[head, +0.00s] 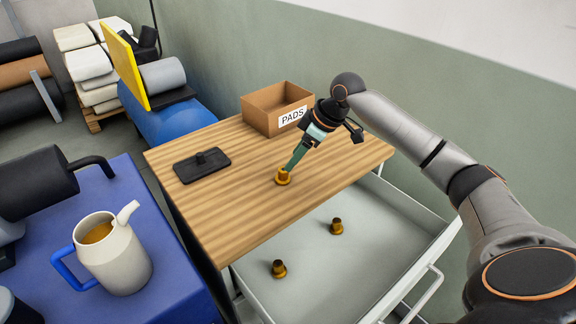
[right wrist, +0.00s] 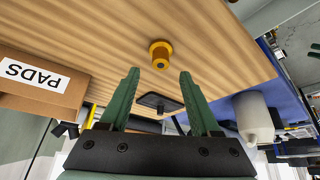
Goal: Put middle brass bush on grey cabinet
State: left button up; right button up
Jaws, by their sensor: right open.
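Three flanged brass bushes show in the head view. One bush (head: 283,177) stands upright on the wooden top (head: 225,215) of the grey cabinet. The other two stand in its open pale grey drawer (head: 385,235): one bush (head: 337,227) farther back, one bush (head: 279,269) nearer the front. My right gripper (head: 291,168) reaches down to the bush on the top. In the right wrist view my right gripper (right wrist: 159,77) has its green fingers spread, with nothing between the tips; that bush (right wrist: 160,56) stands just beyond them. My left gripper is not in view.
A cardboard box (head: 262,117) marked PADS and a flat black plate with a knob (head: 202,165) sit on the wooden top. A white jug with a blue handle (head: 116,255) stands on the blue table (head: 180,285) at left. The wood's front part is clear.

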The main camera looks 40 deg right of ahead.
jog(key=v, duration=0.6)
dwell(0.5)
